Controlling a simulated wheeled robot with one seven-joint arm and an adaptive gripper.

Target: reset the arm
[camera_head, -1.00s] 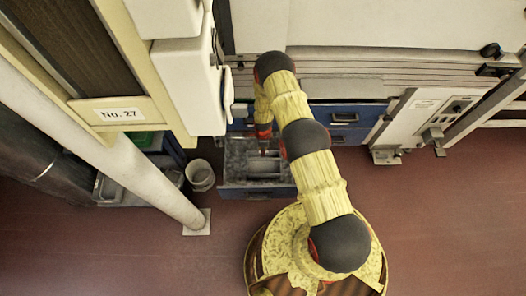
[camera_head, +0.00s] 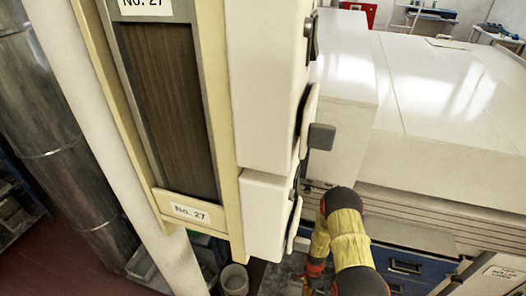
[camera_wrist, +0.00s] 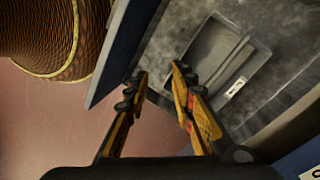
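My arm (camera_head: 346,232), yellow with dark joints, reaches down at the bottom of the head view. My gripper (camera_wrist: 158,78) shows in the wrist view with its two fingers apart and nothing between them. It is above the edge of an open blue drawer (camera_wrist: 118,48) with a grey, mottled interior. A recess with a small white label (camera_wrist: 236,88) lies inside the drawer, to the right of the fingers. In the head view the drawer is mostly cut off.
A cream cabinet (camera_head: 271,85) stands left of my arm, beside a panel marked No. 27 (camera_head: 190,212). A large white machine housing (camera_head: 440,95) is at the right, above blue drawers (camera_head: 408,264).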

